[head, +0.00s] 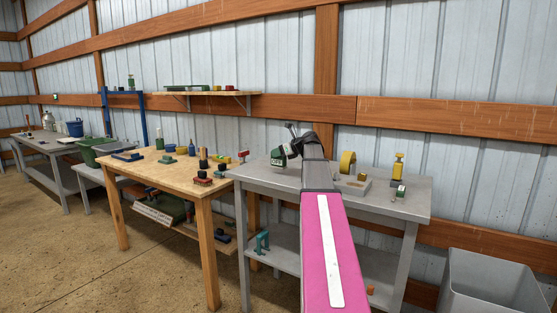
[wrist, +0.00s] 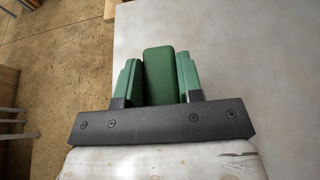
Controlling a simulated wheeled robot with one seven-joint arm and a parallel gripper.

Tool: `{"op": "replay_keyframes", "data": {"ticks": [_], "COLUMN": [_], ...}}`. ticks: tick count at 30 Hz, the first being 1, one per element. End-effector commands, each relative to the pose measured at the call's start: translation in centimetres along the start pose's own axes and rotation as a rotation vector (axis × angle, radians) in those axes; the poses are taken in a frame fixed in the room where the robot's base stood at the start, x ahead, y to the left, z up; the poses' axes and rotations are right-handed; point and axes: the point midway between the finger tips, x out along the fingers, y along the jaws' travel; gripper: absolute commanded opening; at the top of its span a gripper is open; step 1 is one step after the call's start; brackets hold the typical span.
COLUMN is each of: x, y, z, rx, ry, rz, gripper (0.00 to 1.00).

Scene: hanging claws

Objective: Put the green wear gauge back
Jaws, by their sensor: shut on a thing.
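My gripper (wrist: 158,84) is shut on the green wear gauge (wrist: 160,64), a dark green block that stands between two lighter green fingers in the wrist view. In the head view my gripper (head: 287,151) is above the left part of the grey table (head: 400,208). A green piece with a white label (head: 278,158) shows at the gripper there; I cannot tell whether it is the gauge or a finger. My arm hides part of the table behind it. No place marked for the gauge can be made out.
The grey table holds a yellow ring (head: 347,162), a block with a hole (head: 355,184), a yellow stand (head: 398,167) and a small green-and-white piece (head: 400,192). A wooden table (head: 150,175) with several small items stands to the left. A grey bin (head: 492,285) is at the right.

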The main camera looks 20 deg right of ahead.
Motion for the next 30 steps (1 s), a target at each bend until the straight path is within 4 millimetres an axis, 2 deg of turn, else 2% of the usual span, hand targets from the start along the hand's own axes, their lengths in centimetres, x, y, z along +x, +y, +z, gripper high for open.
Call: {"op": "replay_keyframes", "data": {"ticks": [3,6,17,18,20,30], "x": [0.7,1.1,1.2,1.2,1.2,1.1], "y": [0.1,0.1,0.0,0.0,0.0,0.0], "z": [-1.8,-2.6,-2.9,-3.0,-2.9,-2.7], "rx": [0.001,0.001,0.0,0.0,0.0,0.0], "ry": [0.001,0.0,0.0,0.0,0.0,0.0], "rz": [0.001,0.0,0.0,0.0,0.0,0.0], "gripper": [0.0,0.0,0.0,0.4,0.59,0.59]}}
